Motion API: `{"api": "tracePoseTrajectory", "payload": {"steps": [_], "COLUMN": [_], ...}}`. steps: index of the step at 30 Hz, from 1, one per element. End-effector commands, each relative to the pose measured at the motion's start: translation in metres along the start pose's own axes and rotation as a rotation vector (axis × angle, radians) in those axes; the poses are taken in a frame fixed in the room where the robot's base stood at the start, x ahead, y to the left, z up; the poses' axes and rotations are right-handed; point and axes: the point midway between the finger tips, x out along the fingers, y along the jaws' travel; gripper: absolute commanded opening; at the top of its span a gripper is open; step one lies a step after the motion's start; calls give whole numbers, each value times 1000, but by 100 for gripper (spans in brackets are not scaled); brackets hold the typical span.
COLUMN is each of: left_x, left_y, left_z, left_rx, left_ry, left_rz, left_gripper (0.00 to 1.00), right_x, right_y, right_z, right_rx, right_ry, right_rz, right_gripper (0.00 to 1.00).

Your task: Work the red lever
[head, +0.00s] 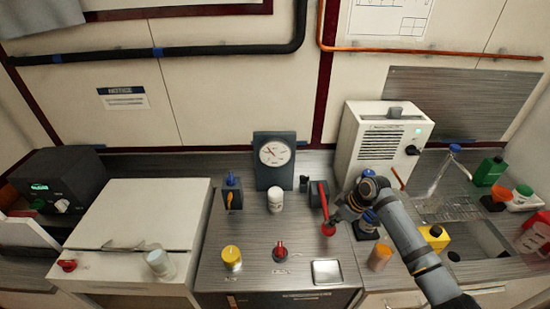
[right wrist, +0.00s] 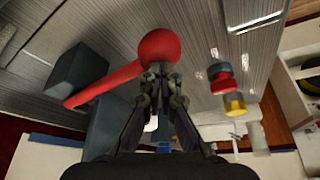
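The red lever (head: 323,199) stands on a dark block on the grey metal worktop, with its round red knob (head: 328,229) at the near, lower end. In the right wrist view the knob (right wrist: 158,46) is just beyond the fingertips, and the red shaft (right wrist: 105,83) runs down-left from it to a dark block. My right gripper (head: 335,220) is at the knob, coming from the right. In the right wrist view its fingertips (right wrist: 159,72) are drawn together at the knob's edge, not around it; whether they touch it I cannot tell. My left gripper is not in view.
Yellow (head: 231,256) and red (head: 280,251) knobs are nearer. A white box unit (head: 375,140) stands behind my right arm.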

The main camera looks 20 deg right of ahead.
Motion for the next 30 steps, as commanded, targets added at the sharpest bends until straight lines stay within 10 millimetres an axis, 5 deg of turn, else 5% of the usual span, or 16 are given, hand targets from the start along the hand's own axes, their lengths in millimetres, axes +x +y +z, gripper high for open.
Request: {"api": "tracePoseTrajectory", "payload": {"steps": [30], "left_x": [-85], "left_y": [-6], "left_z": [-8], "left_rx": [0], "left_ry": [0], "left_rz": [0], "left_gripper": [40], "right_x": [-81], "right_y": [0], "right_z": [-34], "right_rx": [0], "right_ry": [0], "right_rz": [0], "right_gripper": [0]}}
